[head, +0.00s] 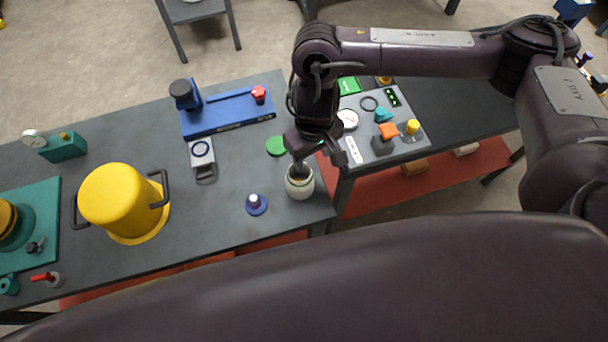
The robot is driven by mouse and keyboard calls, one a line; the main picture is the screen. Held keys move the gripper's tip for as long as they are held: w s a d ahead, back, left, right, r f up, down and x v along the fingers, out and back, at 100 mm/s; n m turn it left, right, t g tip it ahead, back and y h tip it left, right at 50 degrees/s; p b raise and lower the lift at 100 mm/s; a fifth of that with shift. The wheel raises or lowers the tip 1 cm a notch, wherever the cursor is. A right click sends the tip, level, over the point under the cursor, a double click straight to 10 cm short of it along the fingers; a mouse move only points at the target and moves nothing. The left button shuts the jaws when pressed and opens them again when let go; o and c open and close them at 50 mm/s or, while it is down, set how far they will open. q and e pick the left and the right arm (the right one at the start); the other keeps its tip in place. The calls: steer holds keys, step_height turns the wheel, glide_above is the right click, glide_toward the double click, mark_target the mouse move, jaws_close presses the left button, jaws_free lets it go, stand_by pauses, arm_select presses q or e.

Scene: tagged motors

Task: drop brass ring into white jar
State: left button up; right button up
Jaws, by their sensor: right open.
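The white jar (300,186) stands upright near the front right corner of the left grey table. My right gripper (318,164) is directly over it, pointing down, with its fingers apart. One finger is at the jar's mouth and hides part of the opening; the other is to the right of the jar. A tan patch shows inside the mouth, but I cannot tell whether it is the brass ring. I make out no brass ring elsewhere, and none shows between the fingers. My left gripper is not in view.
A green disc (276,146) lies behind the jar, and a blue-and-white knob (256,204) stands to its left. A control panel (408,144) is at the right. A yellow motor housing (118,200) and a blue fixture (226,116) stand further left.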

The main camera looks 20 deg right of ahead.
step_height(320, 180, up, 6)
steer(key=shift+r, duration=0.25)
stand_by(0.5)
